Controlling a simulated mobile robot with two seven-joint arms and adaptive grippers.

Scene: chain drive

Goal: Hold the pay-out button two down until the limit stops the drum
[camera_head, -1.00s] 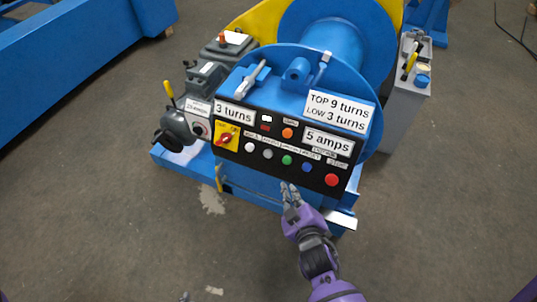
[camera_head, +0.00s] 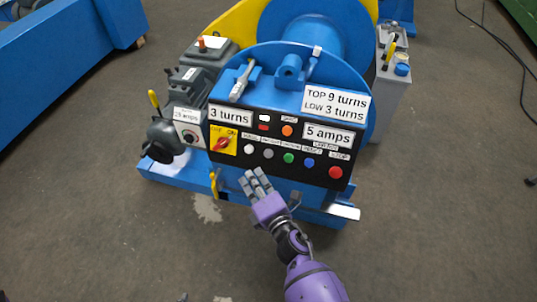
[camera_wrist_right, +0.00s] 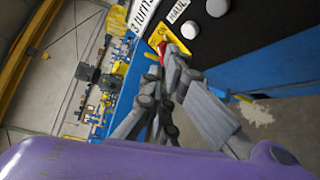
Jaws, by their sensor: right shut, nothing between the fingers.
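A black control panel (camera_head: 270,139) on the blue winch bears a row of round buttons: white (camera_head: 249,149), grey (camera_head: 268,154), green (camera_head: 288,158), blue (camera_head: 309,163) and red (camera_head: 335,172). The small labels over the middle buttons are too blurred to read, so I cannot tell which is pay-out two. In the wrist view the button nearest my fingers (camera_wrist_right: 189,29) is by a HAUL label. My right gripper (camera_head: 256,181) is shut and empty, just below the white and grey buttons, apart from them. The blue drum (camera_head: 305,33) stands behind the panel. My left gripper is out of view.
Signs read "3 turns" (camera_head: 230,116), "5 amps" (camera_head: 328,136) and "TOP 9 turns, LOW 3 turns" (camera_head: 335,102). A yellow plate with a red rotary switch (camera_head: 223,140) is left of the buttons. A lever (camera_head: 241,81) stands above the panel. The floor in front is clear.

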